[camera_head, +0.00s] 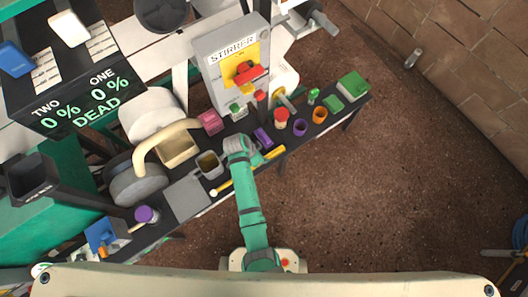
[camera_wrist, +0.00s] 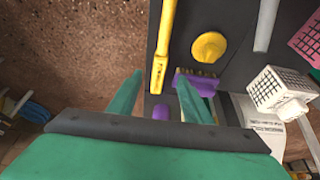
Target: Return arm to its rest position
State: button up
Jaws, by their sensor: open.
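My green arm rises from my base at the bottom middle of the head view, and its wrist is over the front edge of the long dark table (camera_head: 186,198). In the wrist view my gripper (camera_wrist: 163,97) has its two green fingers apart, with nothing held between them. A yellow bar (camera_wrist: 161,50) lies just ahead of the fingers; a yellow bar (camera_head: 273,153) also shows beside my wrist in the head view. A purple brush-like block (camera_wrist: 200,80) is partly behind the right finger. In the head view the fingertips are mostly hidden by my wrist.
Small coloured items line the table, including a purple ring (camera_head: 300,127), an orange cup (camera_head: 319,115) and a green box (camera_head: 353,85). The stirrer machine (camera_head: 228,62) stands behind. A curved beige handle (camera_head: 152,143) rises at left. Open brown floor (camera_head: 370,190) lies at right.

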jog(key=shift+v, duration=1.1)
jog(key=s+d+r+n+t+y, duration=0.2)
jog(key=s+n+t, duration=0.1)
jog(key=s, duration=0.4)
jog(key=s+d+r+n+t+y, duration=0.1)
jog(key=s+d+n+t, duration=0.25)
jog(key=s, duration=0.45)
jog(key=s+r+n+t, duration=0.1)
jog(key=s+r, duration=0.3)
jog(key=r, duration=0.5)
jog(key=s+a+r+n+t, duration=0.1)
jog(key=s+r+n+t, duration=0.1)
jog(key=r, duration=0.7)
jog(key=s+a+r+n+t, duration=0.1)
jog(key=s+r+t, duration=0.2)
jog(key=s+r, duration=0.3)
notch_tip(320, 180, up, 3)
jog(key=shift+s+f+y, duration=0.1)
jog(key=shift+s+y, duration=0.2)
jog(key=shift+s, duration=0.1)
jog(key=shift+a, duration=0.1)
jog(key=c, duration=0.4)
jog(key=shift+o, duration=0.2)
